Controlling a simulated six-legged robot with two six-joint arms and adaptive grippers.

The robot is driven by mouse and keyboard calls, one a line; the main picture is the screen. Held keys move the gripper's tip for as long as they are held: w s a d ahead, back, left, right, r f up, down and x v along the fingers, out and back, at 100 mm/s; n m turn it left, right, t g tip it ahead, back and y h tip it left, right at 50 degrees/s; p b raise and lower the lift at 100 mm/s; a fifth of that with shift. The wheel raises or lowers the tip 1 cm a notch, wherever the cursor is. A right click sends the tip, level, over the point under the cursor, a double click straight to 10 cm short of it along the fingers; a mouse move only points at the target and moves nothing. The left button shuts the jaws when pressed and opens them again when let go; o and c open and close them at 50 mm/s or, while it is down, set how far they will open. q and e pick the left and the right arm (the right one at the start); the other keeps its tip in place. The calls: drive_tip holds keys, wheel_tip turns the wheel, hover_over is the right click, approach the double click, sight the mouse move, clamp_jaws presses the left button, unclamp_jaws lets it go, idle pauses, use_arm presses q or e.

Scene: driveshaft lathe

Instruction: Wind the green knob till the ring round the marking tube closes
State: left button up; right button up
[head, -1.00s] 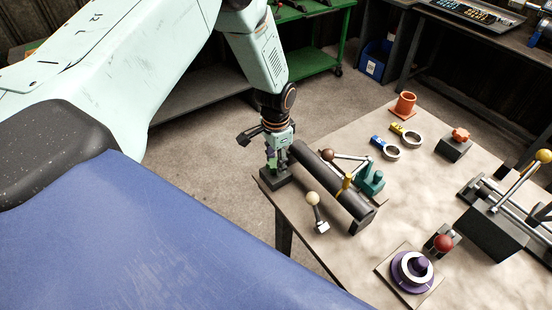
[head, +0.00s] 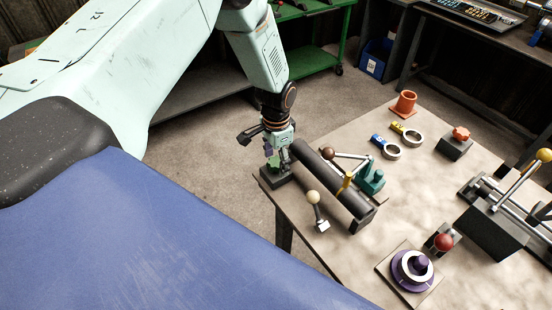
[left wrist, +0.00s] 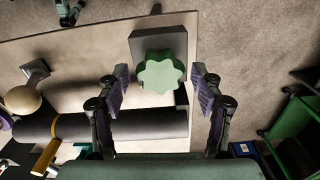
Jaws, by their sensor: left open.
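The green knob (left wrist: 161,72), a lobed wheel, sits on a dark block (left wrist: 146,42) at the table's corner, which also shows in the head view (head: 270,182). The dark marking tube (head: 325,180) lies beside it and shows in the left wrist view (left wrist: 75,127). A yellow piece (head: 345,183) is on the tube; I cannot make out the ring or how far it is closed. My left gripper (head: 273,160) points down over the knob. Its fingers (left wrist: 160,90) are open, one on each side of the knob, with gaps showing. My right gripper is not in view.
A pale-balled lever (head: 313,198) and a brown-balled lever on a teal base (head: 373,181) stand close to the tube. An orange knob (head: 461,134), a red ball (head: 443,242) and a purple dial (head: 412,267) are farther off. The table (head: 350,258) is bare between them.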

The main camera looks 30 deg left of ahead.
sight(276, 162)
use_arm(q)
wheel_tip(276, 162, up, 12)
idle(0.6)
idle(0.5)
